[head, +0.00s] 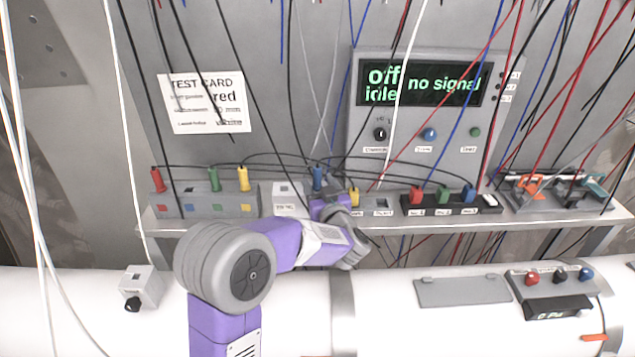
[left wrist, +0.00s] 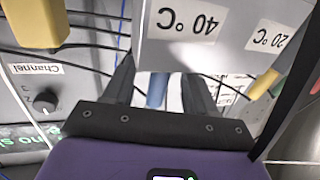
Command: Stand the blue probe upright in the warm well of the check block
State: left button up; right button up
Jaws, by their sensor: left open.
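The blue probe (head: 319,178) stands upright at the right side of the pale check block (head: 283,199). In the left wrist view, which is upside down, the blue probe (left wrist: 155,92) shows beside the block's 40 °C face (left wrist: 185,45); a 20 °C label (left wrist: 270,35) is on the other part. The probe seems to rise from the 40 °C side, but its lower end is hidden. My left gripper (head: 325,190) is open, with its dark fingers (left wrist: 160,88) on either side of the blue probe. My right gripper is not in view.
A grey rack (head: 230,208) left of the block holds red, green and yellow probes. Another yellow probe (head: 354,197) stands close on the right. A black socket strip (head: 450,207) lies farther right. Loose wires hang before the panel (head: 450,130), which reads "no signal".

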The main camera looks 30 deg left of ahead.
pick_arm(q)
jog(key=v, duration=0.6)
jog(key=shift+d+r, duration=0.1)
dwell(0.3)
